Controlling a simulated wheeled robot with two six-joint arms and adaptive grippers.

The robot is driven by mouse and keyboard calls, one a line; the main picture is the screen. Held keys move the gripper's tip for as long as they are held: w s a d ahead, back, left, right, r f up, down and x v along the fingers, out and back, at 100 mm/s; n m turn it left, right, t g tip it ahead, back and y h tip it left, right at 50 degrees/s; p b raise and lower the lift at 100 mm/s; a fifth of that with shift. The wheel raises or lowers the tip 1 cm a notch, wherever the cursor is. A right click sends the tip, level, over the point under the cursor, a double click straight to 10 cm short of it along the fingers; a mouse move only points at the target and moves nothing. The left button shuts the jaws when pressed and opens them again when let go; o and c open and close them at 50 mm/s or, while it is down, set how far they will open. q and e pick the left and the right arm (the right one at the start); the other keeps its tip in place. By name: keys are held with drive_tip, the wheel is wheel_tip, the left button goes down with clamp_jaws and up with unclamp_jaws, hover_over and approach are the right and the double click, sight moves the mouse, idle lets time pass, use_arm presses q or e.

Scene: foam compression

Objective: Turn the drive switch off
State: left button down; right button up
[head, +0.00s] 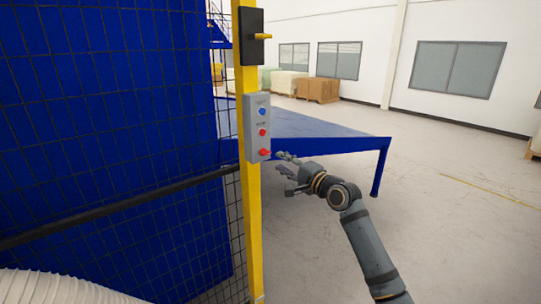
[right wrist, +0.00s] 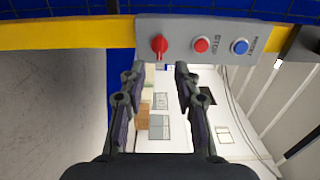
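A grey control box (head: 257,128) is mounted on the yellow post. It carries a blue button (head: 262,111), a red button (head: 262,132) and, lowest, a red rotary switch (head: 264,153). In the right wrist view the red switch (right wrist: 159,46) is at the left end of the box, with the red button (right wrist: 201,45) and blue button (right wrist: 240,46) to its right. My right gripper (head: 282,164) is just right of the red switch; in its wrist view the fingers (right wrist: 160,72) are parted with nothing between them, apart from the switch. My left gripper is not in view.
The yellow post (head: 253,220) carries a black box with a yellow handle (head: 263,36) above. A black mesh fence (head: 120,130) stands to the left. A blue table-like frame (head: 330,135) lies behind my right gripper.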

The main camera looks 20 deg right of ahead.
sight(267, 154)
drive_tip(key=p+x, duration=0.1)
drive_tip(key=x, duration=0.6)
drive_tip(key=shift+f, duration=0.1)
clamp_jaws()
